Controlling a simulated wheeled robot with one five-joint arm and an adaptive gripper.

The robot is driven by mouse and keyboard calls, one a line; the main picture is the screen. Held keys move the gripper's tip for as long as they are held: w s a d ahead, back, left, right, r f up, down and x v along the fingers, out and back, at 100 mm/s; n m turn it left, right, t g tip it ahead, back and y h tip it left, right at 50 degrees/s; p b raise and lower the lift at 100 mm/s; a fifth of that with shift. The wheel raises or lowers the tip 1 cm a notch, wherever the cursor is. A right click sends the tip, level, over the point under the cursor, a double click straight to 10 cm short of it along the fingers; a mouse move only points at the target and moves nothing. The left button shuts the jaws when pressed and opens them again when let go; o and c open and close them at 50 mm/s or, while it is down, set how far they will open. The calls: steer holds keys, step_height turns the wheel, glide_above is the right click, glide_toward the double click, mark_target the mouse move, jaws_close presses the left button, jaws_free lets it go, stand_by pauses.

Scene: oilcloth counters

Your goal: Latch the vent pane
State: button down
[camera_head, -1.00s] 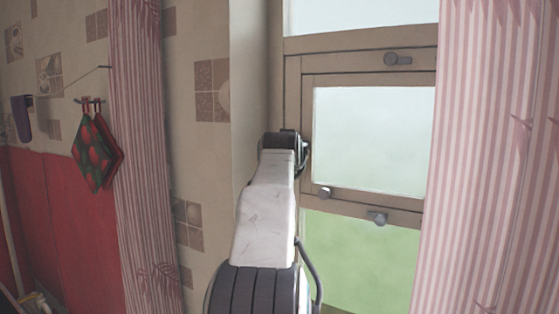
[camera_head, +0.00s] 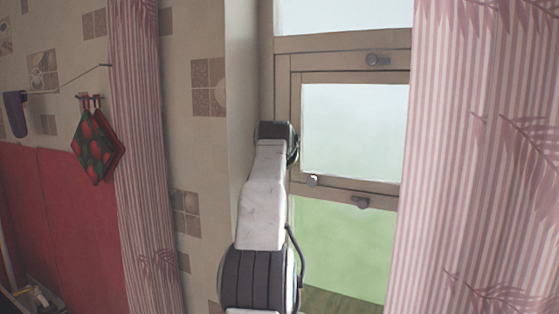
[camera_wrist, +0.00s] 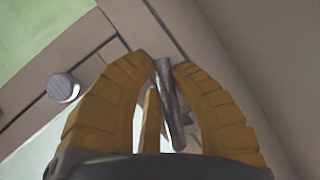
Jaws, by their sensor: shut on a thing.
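The vent pane (camera_head: 355,130) is a pale glass pane in a brown frame, set in the window. It looks about flush with the surrounding frame; a small gap cannot be ruled out. A small grey knob (camera_head: 313,180) is at the pane's lower left corner. In the wrist view, the yellow fingers of my gripper (camera_wrist: 168,68) are shut on a slim grey metal handle (camera_wrist: 172,105) by the brown frame. The head view hides my fingers behind my wrist, at the window's left side.
A striped pink curtain (camera_head: 480,160) covers the window's right side, and another (camera_head: 140,140) hangs on the left. The pale window reveal (camera_head: 241,80) is close to my arm. Red potholders (camera_head: 96,147) hang on the wall. A round grey knob (camera_wrist: 63,87) shows in the wrist view.

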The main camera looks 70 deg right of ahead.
steer(key=shift+f, duration=0.1)
stand_by(0.3)
steer(key=c, duration=1)
jaws_free()
steer(key=shift+s+d, duration=0.1)
steer(key=shift+r, duration=0.2)
steer(key=v, duration=1.2)
steer(key=shift+f, duration=0.15)
